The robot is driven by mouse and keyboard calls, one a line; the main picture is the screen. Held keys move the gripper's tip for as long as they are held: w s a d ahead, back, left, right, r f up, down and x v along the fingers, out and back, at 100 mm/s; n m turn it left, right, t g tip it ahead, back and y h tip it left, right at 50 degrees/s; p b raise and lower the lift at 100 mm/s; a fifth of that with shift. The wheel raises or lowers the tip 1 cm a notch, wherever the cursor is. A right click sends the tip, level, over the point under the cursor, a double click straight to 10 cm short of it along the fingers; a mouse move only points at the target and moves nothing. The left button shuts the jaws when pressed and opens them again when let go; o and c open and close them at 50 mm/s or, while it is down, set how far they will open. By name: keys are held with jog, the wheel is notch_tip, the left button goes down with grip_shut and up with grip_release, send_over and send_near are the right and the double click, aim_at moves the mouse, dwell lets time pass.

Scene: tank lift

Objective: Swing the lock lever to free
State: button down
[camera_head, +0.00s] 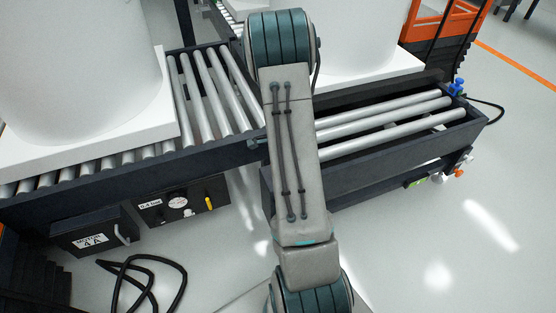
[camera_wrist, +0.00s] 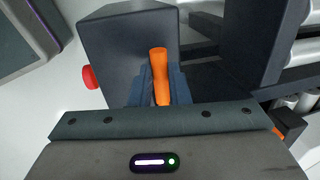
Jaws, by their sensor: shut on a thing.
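An orange lever (camera_wrist: 158,62) stands out in front of a dark grey box (camera_wrist: 122,38) in the wrist view. I take it to be the lock lever. My gripper (camera_wrist: 161,84) is shut on this lever, with one finger on each side of its grip. The lever's top end shows beyond the fingers, and its pivot is hidden. In the head view my arm covers the middle, and neither my gripper nor this lever can be made out there.
A red knob (camera_wrist: 90,77) sticks out of the box's left side. A black cable (camera_head: 140,270) lies on the floor at left. Open floor (camera_head: 420,250) is at right.

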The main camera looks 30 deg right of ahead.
jog(key=c, duration=1.4)
grip_release()
jog(key=shift+w+a+r, duration=0.1)
jog(key=shift+w, duration=0.05)
jog(key=shift+o, duration=0.2)
notch_tip(320, 180, up, 14)
jog(key=s+p, duration=0.2)
jog(key=p, duration=0.2)
jog(key=shift+s+a+f+p, duration=0.25)
jog(key=shift+s+p, duration=0.05)
jog(key=shift+s, duration=0.1)
